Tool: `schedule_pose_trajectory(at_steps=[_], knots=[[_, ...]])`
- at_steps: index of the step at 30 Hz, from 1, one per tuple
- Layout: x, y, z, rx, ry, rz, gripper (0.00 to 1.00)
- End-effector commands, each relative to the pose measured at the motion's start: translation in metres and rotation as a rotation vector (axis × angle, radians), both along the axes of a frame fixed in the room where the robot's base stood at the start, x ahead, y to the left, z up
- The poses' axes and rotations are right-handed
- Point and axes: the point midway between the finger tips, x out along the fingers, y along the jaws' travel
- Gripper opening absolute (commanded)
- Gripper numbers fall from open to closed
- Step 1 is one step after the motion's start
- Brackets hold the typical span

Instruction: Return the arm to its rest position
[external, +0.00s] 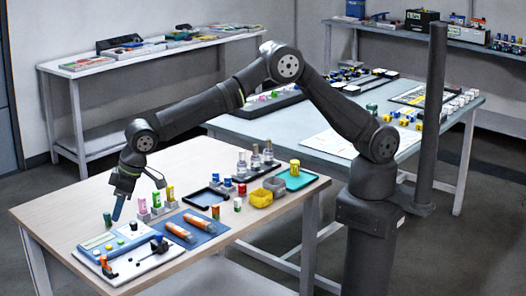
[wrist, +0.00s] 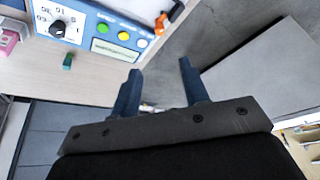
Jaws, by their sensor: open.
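My gripper (external: 117,212) hangs at the end of my outstretched arm over the left part of the light wooden table (external: 70,198), above the blue control panel (external: 95,247). In the wrist view, my gripper (wrist: 160,65) has its two blue fingers apart, with nothing between them. The panel (wrist: 88,38) shows at the top of that view, with a black dial (wrist: 58,28), coloured buttons and a small display. The fingers appear apart from the panel there.
A small green piece (wrist: 67,61) stands on the table beside the panel. A blue-grey table (external: 235,125) stands behind.

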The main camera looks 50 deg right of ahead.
Motion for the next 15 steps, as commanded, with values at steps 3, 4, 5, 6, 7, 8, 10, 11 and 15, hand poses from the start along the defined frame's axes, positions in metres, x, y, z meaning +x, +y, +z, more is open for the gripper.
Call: schedule_pose_trajectory(at_steps=[3,4,5,6,7,8,10,11,15], knots=[[0.006,0.006,-0.023,-0.003,0.001,-0.001,0.41],[0.008,0.008,-0.028,-0.003,0.001,-0.001,0.41],[0.009,0.009,-0.033,-0.003,0.001,0.0,0.41],[0.011,0.011,-0.041,-0.003,0.001,0.0,0.41],[0.013,0.013,-0.045,-0.003,0.001,0.0,0.41],[0.014,0.014,-0.05,-0.002,0.001,0.0,0.41],[0.017,0.017,-0.062,-0.003,0.001,-0.001,0.41],[0.019,0.019,-0.067,-0.003,0.001,0.0,0.41],[0.025,0.026,-0.089,-0.002,0.001,0.0,0.41]])
